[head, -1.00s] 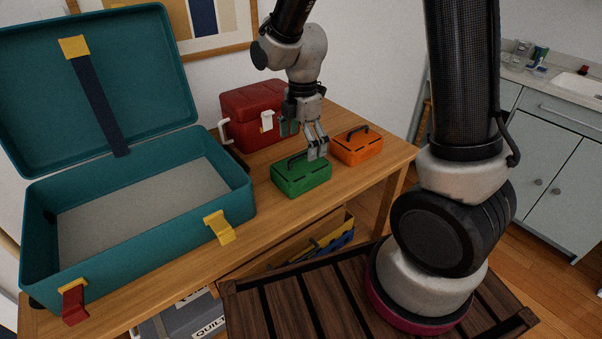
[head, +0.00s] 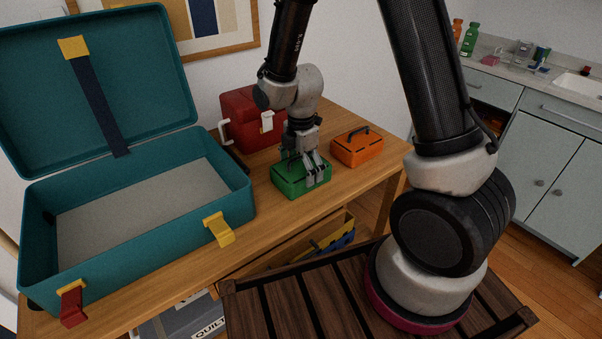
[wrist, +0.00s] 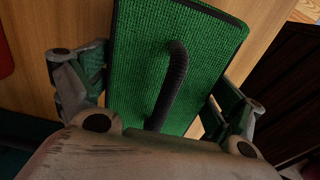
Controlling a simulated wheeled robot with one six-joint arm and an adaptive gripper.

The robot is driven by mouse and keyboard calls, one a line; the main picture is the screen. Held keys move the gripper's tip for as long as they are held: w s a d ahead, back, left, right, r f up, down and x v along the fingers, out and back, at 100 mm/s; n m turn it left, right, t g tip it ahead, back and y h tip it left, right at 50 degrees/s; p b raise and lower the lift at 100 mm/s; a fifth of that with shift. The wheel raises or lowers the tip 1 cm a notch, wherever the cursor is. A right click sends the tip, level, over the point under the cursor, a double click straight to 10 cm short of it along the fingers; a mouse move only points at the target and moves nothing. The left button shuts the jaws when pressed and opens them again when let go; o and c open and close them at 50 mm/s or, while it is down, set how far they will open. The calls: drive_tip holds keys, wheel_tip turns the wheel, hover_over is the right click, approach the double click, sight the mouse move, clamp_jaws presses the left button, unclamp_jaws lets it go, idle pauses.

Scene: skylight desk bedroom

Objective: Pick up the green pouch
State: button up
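The green pouch (head: 301,182) lies on the wooden table, between the teal suitcase and the orange pouch. In the wrist view the green pouch (wrist: 175,60) shows a woven top with a dark curved handle (wrist: 171,85). My gripper (head: 313,174) is right down at the pouch, pointing downward. In the wrist view my gripper (wrist: 160,100) is open, with one finger on either side of the pouch. I cannot tell whether the fingers touch its sides. Part of the pouch is hidden behind the gripper.
The open, empty teal suitcase (head: 242,190) stands on the table (head: 235,262) at left. A red case (head: 240,118) stands behind the gripper. The orange pouch (head: 357,149) lies close on the right. A yellow and blue item sits below the table.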

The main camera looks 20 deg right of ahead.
drive_tip(key=shift+c, duration=1.2)
drive_tip(key=shift+r, duration=0.1)
